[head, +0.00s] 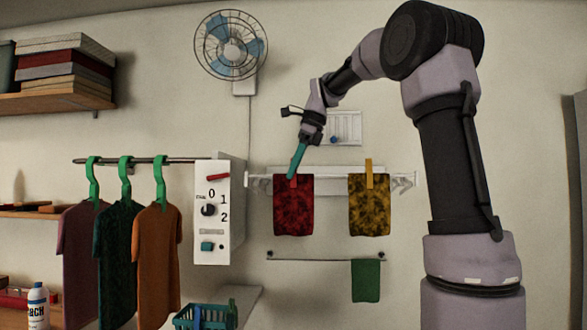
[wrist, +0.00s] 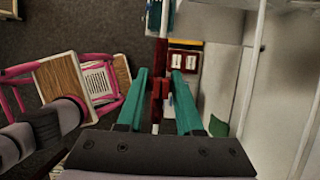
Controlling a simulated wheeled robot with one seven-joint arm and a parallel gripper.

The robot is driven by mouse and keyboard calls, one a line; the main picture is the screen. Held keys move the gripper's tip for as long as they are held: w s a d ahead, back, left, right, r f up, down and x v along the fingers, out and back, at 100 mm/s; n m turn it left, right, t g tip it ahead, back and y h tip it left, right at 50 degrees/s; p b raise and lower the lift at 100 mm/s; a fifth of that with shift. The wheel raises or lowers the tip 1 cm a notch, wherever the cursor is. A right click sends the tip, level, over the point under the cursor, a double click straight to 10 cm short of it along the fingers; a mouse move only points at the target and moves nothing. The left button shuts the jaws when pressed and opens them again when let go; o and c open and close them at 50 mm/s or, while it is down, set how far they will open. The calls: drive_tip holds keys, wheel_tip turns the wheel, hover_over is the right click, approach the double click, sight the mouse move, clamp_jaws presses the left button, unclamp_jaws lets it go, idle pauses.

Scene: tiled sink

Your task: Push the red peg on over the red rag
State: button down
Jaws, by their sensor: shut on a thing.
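The red rag (head: 293,208) hangs over the white rail (head: 332,174) on the wall, left of the yellow rag. My gripper (head: 294,174) comes down from above, its teal fingers at the rag's top edge. In the wrist view the two fingers (wrist: 160,78) are shut on the red peg (wrist: 160,88), a narrow red piece between them. The peg is mostly hidden behind the fingers in the head view. It is at the rag's top edge, but I cannot tell how far it sits over the rag.
The yellow rag (head: 369,208) hangs on the same rail under a yellow peg (head: 369,172). A green cloth (head: 366,281) hangs on a lower bar. Left stand a white control box (head: 212,225) and shirts on green hangers (head: 125,180).

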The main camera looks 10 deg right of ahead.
drive_tip(key=shift+c, duration=2.4)
unclamp_jaws()
drive_tip(key=shift+r, duration=3.45)
